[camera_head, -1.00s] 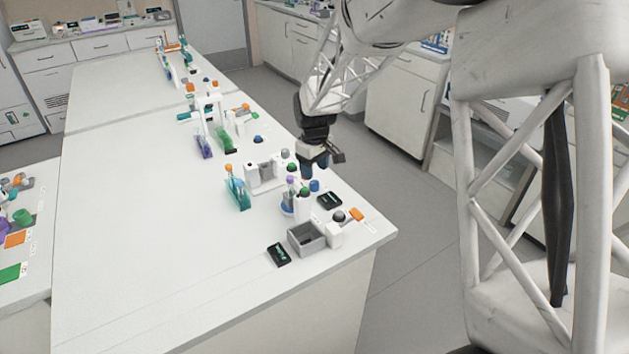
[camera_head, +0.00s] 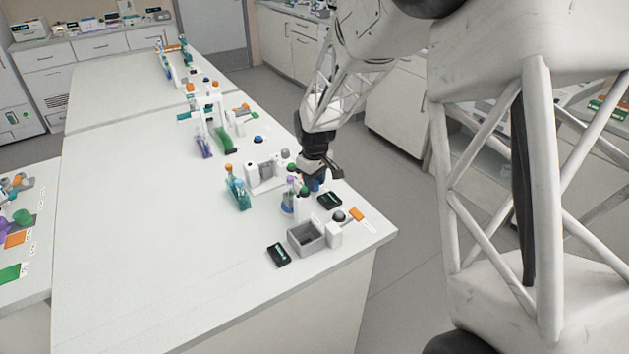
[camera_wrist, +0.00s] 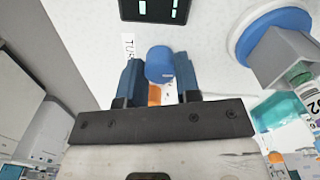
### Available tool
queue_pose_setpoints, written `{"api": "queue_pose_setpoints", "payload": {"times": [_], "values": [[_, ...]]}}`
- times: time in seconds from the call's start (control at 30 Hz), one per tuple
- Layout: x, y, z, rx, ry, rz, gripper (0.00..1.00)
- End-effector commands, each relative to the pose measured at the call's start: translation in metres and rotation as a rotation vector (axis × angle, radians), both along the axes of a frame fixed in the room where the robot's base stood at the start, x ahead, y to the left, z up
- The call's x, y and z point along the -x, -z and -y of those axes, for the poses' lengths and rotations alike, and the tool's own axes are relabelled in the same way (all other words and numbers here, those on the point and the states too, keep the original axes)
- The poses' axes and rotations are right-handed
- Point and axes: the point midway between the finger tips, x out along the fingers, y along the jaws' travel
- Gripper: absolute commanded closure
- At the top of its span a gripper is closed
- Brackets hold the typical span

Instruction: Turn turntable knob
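The turntable knob is a short blue cylinder (camera_wrist: 159,64) on the white bench top, with a partly hidden printed label beside it. In the wrist view my gripper (camera_wrist: 160,82) is open, with one dark blue finger on each side of the knob. Narrow gaps show between knob and fingers; I cannot tell how deep the fingers reach. In the head view my gripper (camera_head: 310,184) is low over the bench and partly hides the knob. The turntable, a white base with a blue disc (camera_wrist: 268,32), stands close by; in the head view it (camera_head: 288,208) carries a purple-capped tube.
A black display box (camera_head: 329,200) stands close in front of the gripper. A grey open bin (camera_head: 306,238) and an orange part (camera_head: 356,214) lie nearer the bench corner. A teal tube rack (camera_head: 238,196) is to the left. The bench's left part is clear.

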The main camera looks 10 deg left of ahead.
Motion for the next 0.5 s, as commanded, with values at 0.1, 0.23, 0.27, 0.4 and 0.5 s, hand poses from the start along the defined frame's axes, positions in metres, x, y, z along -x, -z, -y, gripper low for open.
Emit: {"api": "queue_pose_setpoints", "payload": {"times": [0.1,0.23,0.27,0.4,0.5], "values": [[-0.0001,-0.0001,0.0001,0.000,0.000,0.000,0.88],[-0.0001,-0.0001,0.0001,0.000,0.001,0.000,0.93],[-0.0001,-0.0001,0.0001,0.000,0.003,0.000,0.93],[-0.0001,0.0000,0.0001,0.000,0.020,0.000,0.93],[-0.0001,0.0001,0.0001,0.000,0.047,0.000,0.93]]}}
